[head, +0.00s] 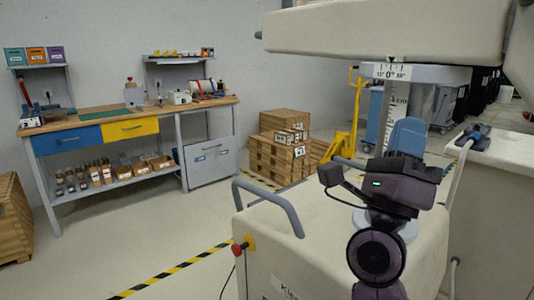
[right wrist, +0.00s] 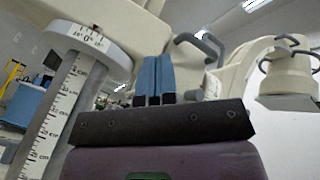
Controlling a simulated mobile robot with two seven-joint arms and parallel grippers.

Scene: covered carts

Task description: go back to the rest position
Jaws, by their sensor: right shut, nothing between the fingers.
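My right gripper (head: 408,124) is raised in front of the large cream machine at the right of the head view, its blue fingers pointing up. In the right wrist view the two blue fingers (right wrist: 154,72) stand side by side, shut and empty. They appear close to the machine's scaled column (head: 418,112), but I cannot tell the gap. The column also shows at the left of the right wrist view (right wrist: 58,115). My left gripper is not in view.
The machine's cream overhead arm (head: 390,32) and its base (head: 300,250) with grey handles are close by. A workbench (head: 130,112) with drawers stands at the left. Stacked wooden crates (head: 275,155) and a yellow pallet truck (head: 350,125) are behind. The floor at centre left is clear.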

